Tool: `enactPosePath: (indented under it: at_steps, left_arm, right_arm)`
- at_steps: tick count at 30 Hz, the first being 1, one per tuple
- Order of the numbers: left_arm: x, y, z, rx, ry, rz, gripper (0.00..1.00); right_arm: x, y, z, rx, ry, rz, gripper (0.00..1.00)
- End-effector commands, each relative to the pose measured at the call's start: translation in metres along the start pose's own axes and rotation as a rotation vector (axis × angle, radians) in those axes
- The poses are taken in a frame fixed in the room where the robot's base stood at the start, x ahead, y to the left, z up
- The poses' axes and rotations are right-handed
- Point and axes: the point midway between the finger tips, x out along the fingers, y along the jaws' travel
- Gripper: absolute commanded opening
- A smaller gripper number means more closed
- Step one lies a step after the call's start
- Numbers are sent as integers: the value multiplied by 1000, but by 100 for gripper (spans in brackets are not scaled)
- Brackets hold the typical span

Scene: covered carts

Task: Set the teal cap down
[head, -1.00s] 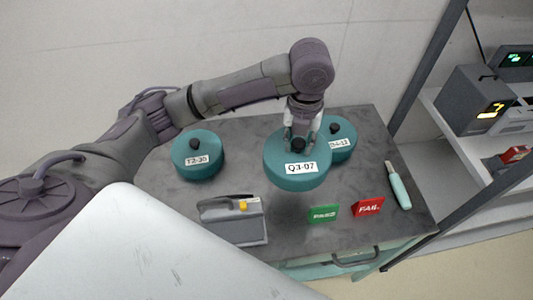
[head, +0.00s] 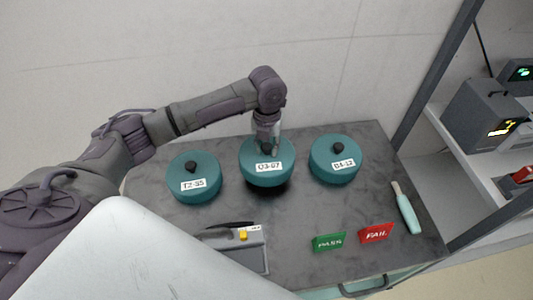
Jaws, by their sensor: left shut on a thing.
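The teal cap labelled Q3-07 (head: 267,176) is in the middle of the cart top (head: 300,211). My left gripper (head: 268,148) is above it and shut on its black knob, which the fingers mostly hide. A dark round patch (head: 269,189) shows under the cap's front edge; I cannot tell whether it is shadow or an object, or whether the cap touches it. A second teal cap (head: 193,168) stands to the left and a third (head: 334,151) to the right, both apart from the held one. My right gripper is not in view.
A grey device with a yellow button (head: 254,257) stands at the front left. A green PASS sign (head: 328,242), a red FAIL sign (head: 376,233) and a pale teal brush-like tool (head: 407,211) lie to the right. A shelf rack with instruments (head: 480,115) stands beyond.

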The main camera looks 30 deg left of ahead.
Motion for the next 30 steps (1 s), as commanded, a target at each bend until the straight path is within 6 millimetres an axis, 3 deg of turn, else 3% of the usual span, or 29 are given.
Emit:
enactPosePath:
  at_steps: [3, 10, 22, 23, 27, 30]
  left_arm:
    - [9, 2, 1, 1, 2, 1, 0]
    - [38, 1, 1, 1, 0, -1, 0]
    - [45, 1, 1, 1, -1, 0, 0]
    - [44, 2, 1, 1, -1, 1, 37]
    - [44, 2, 1, 1, -1, 1, 57]
    - [44, 1, 1, 1, -1, 0, 57]
  right_arm:
    - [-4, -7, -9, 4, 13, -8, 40]
    - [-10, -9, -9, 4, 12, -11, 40]
    - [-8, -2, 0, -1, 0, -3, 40]
    - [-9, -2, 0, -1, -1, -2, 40]
    - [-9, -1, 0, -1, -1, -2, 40]
    - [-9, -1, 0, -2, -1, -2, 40]
